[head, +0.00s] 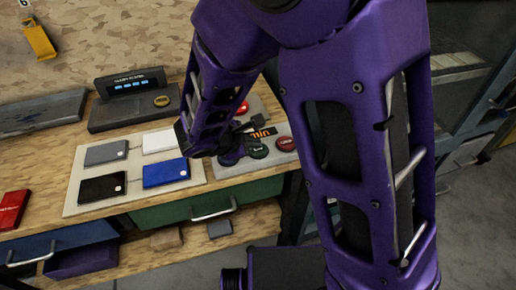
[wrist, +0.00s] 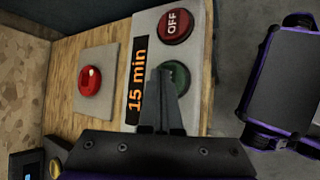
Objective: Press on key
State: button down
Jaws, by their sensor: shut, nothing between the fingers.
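A light grey control panel (wrist: 197,108) carries a green button (wrist: 181,76), a red button marked OFF (wrist: 175,25) and an orange "15 min" display (wrist: 137,80). In the head view the green button (head: 258,151) and red button (head: 285,144) show beside my purple arm. My gripper (wrist: 161,74) is shut and empty. In the wrist view its fingertips overlap the left part of the green button and hide some of it, including most of any label. I cannot tell whether they touch it.
A separate plate with a red knob (wrist: 90,80) lies beside the panel. In the head view a pale board (head: 73,208) with several coloured boxes lies to the left, and a dark device (head: 104,118) stands behind. My arm hides much of the bench's right side.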

aim_at(254, 151)
jog(key=shift+f, duration=0.2)
dwell(0.5)
jog(key=shift+r+p, duration=0.3)
jog(key=shift+r, duration=0.5)
jog(key=shift+r+p, duration=1.8)
jog(key=shift+r, duration=0.8)
